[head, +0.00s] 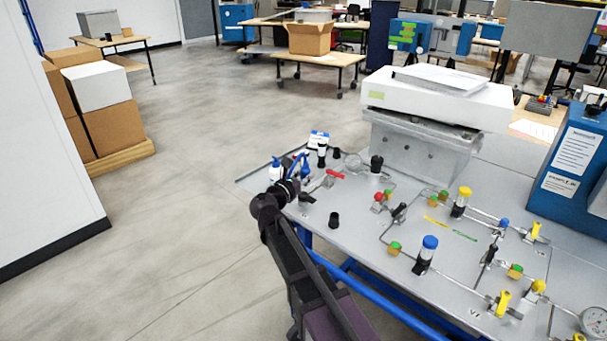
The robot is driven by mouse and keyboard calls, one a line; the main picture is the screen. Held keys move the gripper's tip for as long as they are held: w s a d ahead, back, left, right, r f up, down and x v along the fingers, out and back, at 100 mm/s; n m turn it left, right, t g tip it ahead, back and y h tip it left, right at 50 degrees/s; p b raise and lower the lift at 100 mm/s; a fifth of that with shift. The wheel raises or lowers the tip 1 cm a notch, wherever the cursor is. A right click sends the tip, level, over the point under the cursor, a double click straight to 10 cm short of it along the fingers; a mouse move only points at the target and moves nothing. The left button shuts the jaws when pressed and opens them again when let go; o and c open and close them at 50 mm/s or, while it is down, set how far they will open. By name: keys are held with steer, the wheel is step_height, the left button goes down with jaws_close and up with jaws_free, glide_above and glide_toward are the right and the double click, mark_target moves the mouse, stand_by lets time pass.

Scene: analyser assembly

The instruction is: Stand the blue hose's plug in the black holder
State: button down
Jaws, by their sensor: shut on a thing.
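My gripper (291,186) is at the left end of the grey table, dark and small in the head view. It is shut at the blue hose (304,165), which rises in a short blue curve beside the fingers. The plug itself is hidden by the fingers or too small to make out. A small black cup-like holder (334,220) stands upright on the table, to the right of and nearer than my gripper. Other black upright pieces stand farther back, one at the back middle (376,164) and a smaller one (336,153); I cannot tell which is the task's holder.
A white bottle with a blue top (276,169) stands just left of my gripper. A red-handled valve (334,174) lies to its right. Pipework with blue-capped (428,250) and yellow-capped (461,201) cylinders fills the right side. The table around the near black cup is clear.

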steer(key=shift+s+d+r+p, duration=0.6)
steer(key=shift+s+d+r, duration=0.15)
steer(key=shift+s+d, duration=0.2)
steer(key=shift+s+d+f+b, duration=0.5)
steer(key=shift+s+d, duration=0.6)
steer(key=shift+s, duration=0.15)
steer(key=shift+s+d+f+b, duration=0.5)
steer(key=shift+s+d, duration=0.6)
steer(key=shift+s, duration=0.2)
steer(key=shift+s+d+f+b, duration=0.5)
steer(key=shift+s+d, duration=0.6)
steer(key=shift+s, duration=0.15)
steer(key=shift+w+d+f+b, duration=0.25)
steer(key=shift+w+f+b, duration=0.15)
steer(key=shift+f+b, duration=0.35)
steer(key=shift+f+b, duration=1.15)
stand_by(0.7)
steer(key=shift+c, duration=1.5)
jaws_free()
